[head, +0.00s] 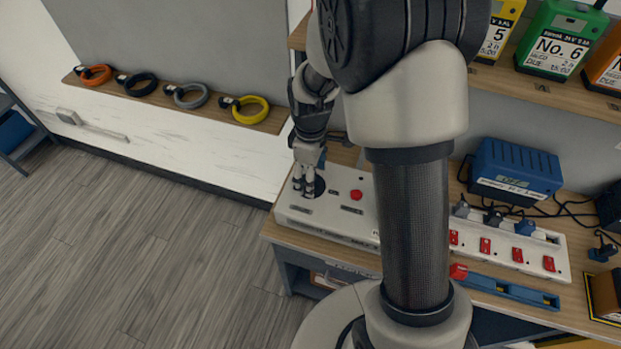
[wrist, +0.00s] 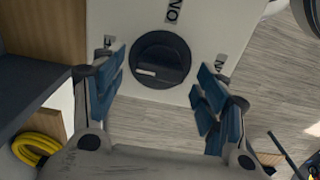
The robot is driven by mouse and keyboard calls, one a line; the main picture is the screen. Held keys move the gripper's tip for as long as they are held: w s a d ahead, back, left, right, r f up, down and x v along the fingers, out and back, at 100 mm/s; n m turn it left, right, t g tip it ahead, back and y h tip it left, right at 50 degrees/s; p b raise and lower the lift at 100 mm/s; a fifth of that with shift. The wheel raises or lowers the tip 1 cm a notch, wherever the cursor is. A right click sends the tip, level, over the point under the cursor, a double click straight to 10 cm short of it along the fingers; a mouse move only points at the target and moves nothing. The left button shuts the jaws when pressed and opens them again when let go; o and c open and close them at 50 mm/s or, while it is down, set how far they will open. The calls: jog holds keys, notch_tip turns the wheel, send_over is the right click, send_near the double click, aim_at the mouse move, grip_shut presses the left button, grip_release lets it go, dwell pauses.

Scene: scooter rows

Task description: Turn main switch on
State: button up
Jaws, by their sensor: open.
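The main switch is a dark round knob (wrist: 160,60) with a short light mark on its left part in the wrist view. It sits on a white panel box (wrist: 228,25). A label (wrist: 174,11) beside it seems to read ON, upside down. My gripper (wrist: 159,78) is open, with blue-padded fingers on either side of the knob and nothing between them. Whether the pads touch it, I cannot tell. In the head view my gripper (head: 304,186) is over the left part of the panel box (head: 330,222), partly hiding the knob (head: 319,186).
A red button (head: 356,195) is on the same panel, right of the knob. A white power strip (head: 510,247) with red switches and a blue charger (head: 513,171) stand further right. Coloured cable rings (head: 250,110) lie on the left wall shelf. The floor at left is clear.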

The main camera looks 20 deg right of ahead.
jog(key=shift+f, duration=0.45)
jog(key=c, duration=1)
jog(key=shift+c, duration=0.2)
